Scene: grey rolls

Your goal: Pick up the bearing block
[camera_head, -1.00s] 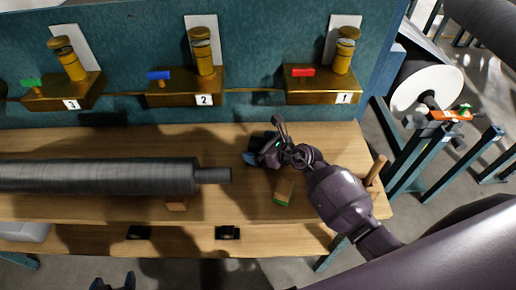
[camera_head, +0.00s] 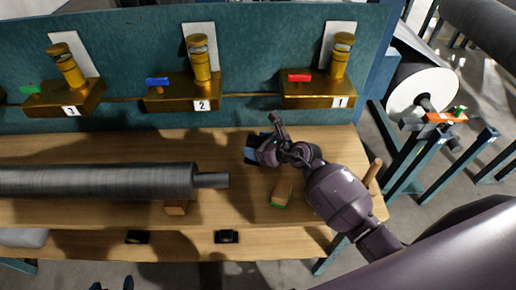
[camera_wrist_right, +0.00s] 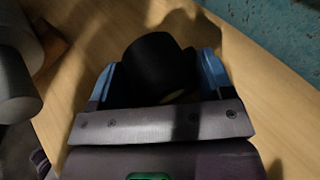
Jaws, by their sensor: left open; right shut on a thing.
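The bearing block (camera_wrist_right: 158,62) is a dark, rounded black piece in the right wrist view, between the blue fingers of my right gripper (camera_wrist_right: 160,78). The fingers are closed against its two sides. In the head view my right gripper (camera_head: 254,149) is low over the wooden bench, right of the grey roll's shaft end, and mostly hides the block. I cannot tell whether the block touches the bench. My left gripper (camera_head: 112,284) only just shows at the bottom edge of the head view, its two dark fingertips apart, clear of the bench.
The grey roll (camera_head: 95,181) lies along the bench (camera_head: 330,211), with a wooden support (camera_head: 177,208) under its right end. A small wooden block with a green end (camera_head: 282,191) lies below my right gripper. Numbered brass units stand along the teal back panel (camera_head: 125,50).

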